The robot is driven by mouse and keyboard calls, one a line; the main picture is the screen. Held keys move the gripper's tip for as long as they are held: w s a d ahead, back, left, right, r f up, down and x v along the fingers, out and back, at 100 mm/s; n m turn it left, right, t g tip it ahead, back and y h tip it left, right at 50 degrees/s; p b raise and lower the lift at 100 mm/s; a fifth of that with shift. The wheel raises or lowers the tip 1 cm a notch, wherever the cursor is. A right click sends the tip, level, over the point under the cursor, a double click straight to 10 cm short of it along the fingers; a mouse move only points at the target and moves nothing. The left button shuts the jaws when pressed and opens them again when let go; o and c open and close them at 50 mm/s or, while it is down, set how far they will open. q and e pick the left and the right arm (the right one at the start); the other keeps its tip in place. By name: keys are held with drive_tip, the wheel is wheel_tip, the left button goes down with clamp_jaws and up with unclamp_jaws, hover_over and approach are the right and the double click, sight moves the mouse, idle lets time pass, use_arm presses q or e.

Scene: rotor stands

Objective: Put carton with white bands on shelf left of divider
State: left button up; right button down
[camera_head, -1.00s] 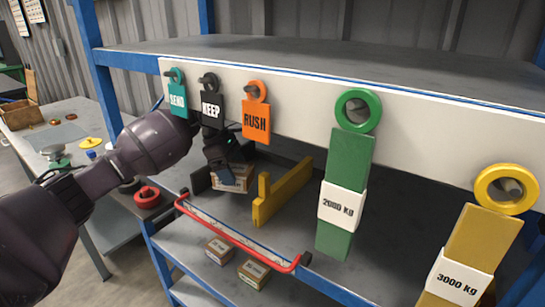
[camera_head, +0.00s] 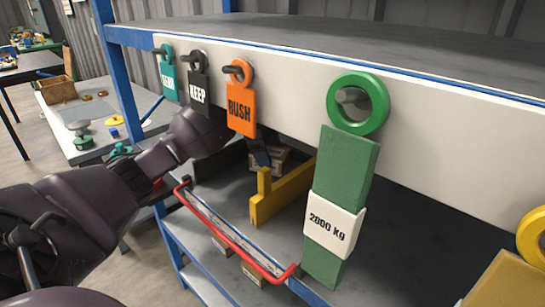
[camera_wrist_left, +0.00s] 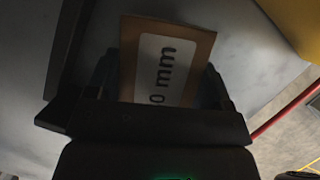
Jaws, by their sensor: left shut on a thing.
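A small brown carton (camera_head: 281,155) is on or just above the shelf under the white beam, left of and behind the front of the yellow divider (camera_head: 285,188). I cannot tell whether the carton's base touches the shelf. My right gripper is not in view.
Tags marked KEEP (camera_head: 199,82) and RUSH (camera_head: 241,105) hang from the beam near my arm. A green 2000 kg tag (camera_head: 343,180) hangs farther right. A red rail (camera_head: 226,240) runs along the shelf front. Cartons (camera_head: 252,272) sit on a lower shelf.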

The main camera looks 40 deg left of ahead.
use_arm(q)
drive_tip(key=shift+f, duration=0.4)
drive_tip(key=o, duration=1)
drive_tip(key=shift+o, duration=0.2)
drive_tip(key=shift+r, duration=0.25)
drive_tip(key=v, duration=0.7)
drive_tip(key=shift+r, duration=0.2)
drive_tip(key=shift+a, duration=0.1)
